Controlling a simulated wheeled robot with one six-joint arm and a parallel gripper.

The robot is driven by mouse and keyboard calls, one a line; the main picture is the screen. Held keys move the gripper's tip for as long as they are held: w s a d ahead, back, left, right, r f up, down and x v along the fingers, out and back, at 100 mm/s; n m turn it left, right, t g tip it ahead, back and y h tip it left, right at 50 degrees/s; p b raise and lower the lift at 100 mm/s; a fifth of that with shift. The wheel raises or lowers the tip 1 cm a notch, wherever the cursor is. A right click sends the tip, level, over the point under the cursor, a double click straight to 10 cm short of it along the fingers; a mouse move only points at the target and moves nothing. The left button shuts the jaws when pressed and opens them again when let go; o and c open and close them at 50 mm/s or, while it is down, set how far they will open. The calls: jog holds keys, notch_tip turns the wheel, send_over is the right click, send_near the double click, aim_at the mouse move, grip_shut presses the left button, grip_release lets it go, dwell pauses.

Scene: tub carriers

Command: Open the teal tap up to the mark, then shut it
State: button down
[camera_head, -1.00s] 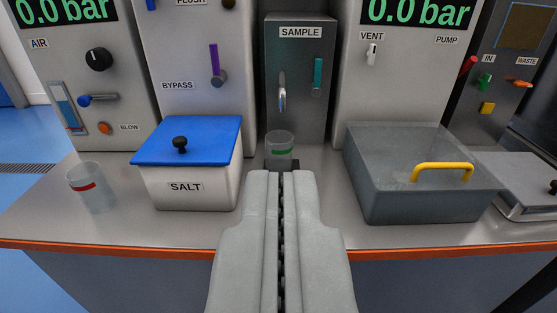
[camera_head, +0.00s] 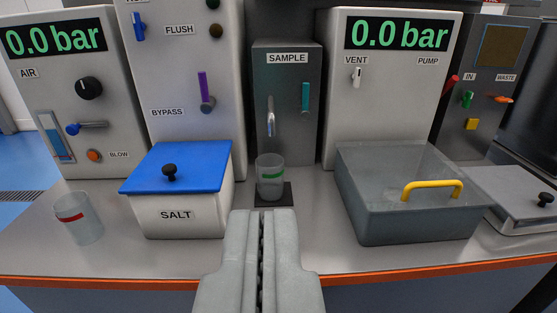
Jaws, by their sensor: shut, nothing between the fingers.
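The teal tap handle (camera_head: 305,97) is upright on the right of the grey SAMPLE panel (camera_head: 287,130). A metal spout (camera_head: 271,120) hangs to its left. A clear cup (camera_head: 270,172) with a green band (camera_head: 271,177) stands on a dark pad (camera_head: 259,196) below the spout. No liquid can be made out in the cup. My gripper (camera_head: 262,212) is shut and empty, low in front of the pad, apart from the tap handle.
A white SALT box (camera_head: 182,214) with a blue lid stands left of the cup. A grey tub (camera_head: 400,225) with a yellow handle stands to the right. A red-banded cup (camera_head: 88,228) is at far left. The worktop has an orange front edge (camera_head: 110,283).

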jog(key=w+d+m, duration=0.1)
jog(key=w+m, duration=0.4)
jog(key=w, duration=0.5)
jog(key=m+h, duration=0.3)
jog(key=m, duration=1.1)
send_near(304, 90)
jog(key=s+d, duration=0.1)
jog(key=d, duration=0.2)
jog(key=shift+w+d+f, duration=0.1)
jog(key=shift+w+d, duration=0.1)
jog(key=shift+w, duration=1.4)
jog(key=shift+w+d+f, duration=0.15)
jog(key=shift+w+d, duration=0.05)
jog(key=shift+w, duration=1.35)
jog(key=shift+w+d+f, duration=0.1)
jog(key=shift+w+d, duration=0.1)
jog(key=shift+w, duration=1.4)
jog(key=shift+a+r+n+t, duration=0.1)
jog(key=shift+a+n+t, duration=0.2)
jog(key=shift+a+n, duration=0.85)
jog(key=shift+n, duration=0.75)
jog(key=shift+a+y, duration=0.15)
jog(key=shift+y, duration=0.25)
jog(key=shift+a, duration=0.25)
